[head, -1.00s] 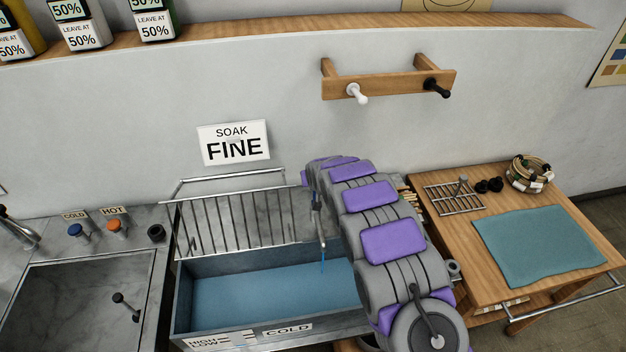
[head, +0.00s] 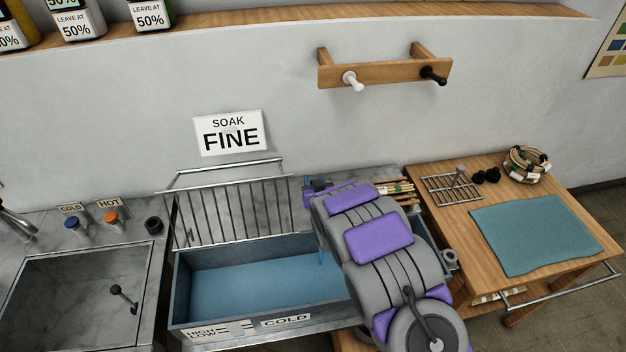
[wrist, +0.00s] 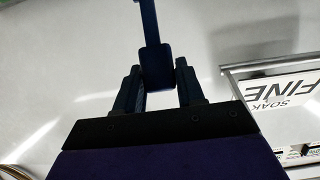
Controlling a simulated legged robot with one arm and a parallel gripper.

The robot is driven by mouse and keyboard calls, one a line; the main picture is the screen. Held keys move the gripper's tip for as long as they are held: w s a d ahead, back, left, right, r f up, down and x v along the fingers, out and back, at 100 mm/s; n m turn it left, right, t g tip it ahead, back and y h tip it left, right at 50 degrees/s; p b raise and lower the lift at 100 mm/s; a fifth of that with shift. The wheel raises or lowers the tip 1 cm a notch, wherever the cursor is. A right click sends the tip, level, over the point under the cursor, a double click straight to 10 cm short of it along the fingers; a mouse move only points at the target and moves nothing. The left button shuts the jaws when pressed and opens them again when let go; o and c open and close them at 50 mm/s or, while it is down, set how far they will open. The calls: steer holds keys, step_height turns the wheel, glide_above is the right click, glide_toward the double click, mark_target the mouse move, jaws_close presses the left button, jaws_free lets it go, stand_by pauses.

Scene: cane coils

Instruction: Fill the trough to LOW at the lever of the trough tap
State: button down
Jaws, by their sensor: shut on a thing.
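The trough (head: 182,290) is a long grey basin below the rack, with a flat blue surface inside. Its front edge carries a HIGH/LOW mark plate (head: 218,331) and a COLD label (head: 286,321). A thin blue streak (head: 321,258) hangs over the trough's right end, beside my arm. My gripper (wrist: 158,82) is shut on a dark blue paddle-like piece, apparently the tap lever (wrist: 155,62), which stands between the fingers in the wrist view. My arm hides most of the tap and the trough's right end in the head view. The exact level against the marks cannot be read.
A wire rack (head: 235,210) stands behind the trough. A sink (head: 75,290) with blue and orange knobs lies left. A wooden table (head: 580,225) with a teal mat (head: 540,235) and a cane coil (head: 527,165) is at right. A peg rail (head: 385,70) hangs above.

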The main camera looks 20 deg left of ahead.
steer(key=shift+s+d+f+t+y, duration=0.25)
steer(key=shift+s+f+t+y, duration=0.15)
steer(key=shift+s+f, duration=0.1)
stand_by(0.3)
steer(key=c, duration=0.8)
jaws_free()
steer(key=shift+r, duration=0.1)
steer(key=shift+o, duration=0.2)
steer(key=shift+r, duration=0.1)
steer(key=p+v, duration=0.7)
steer(key=v, duration=1)
steer(key=shift+p, duration=0.35)
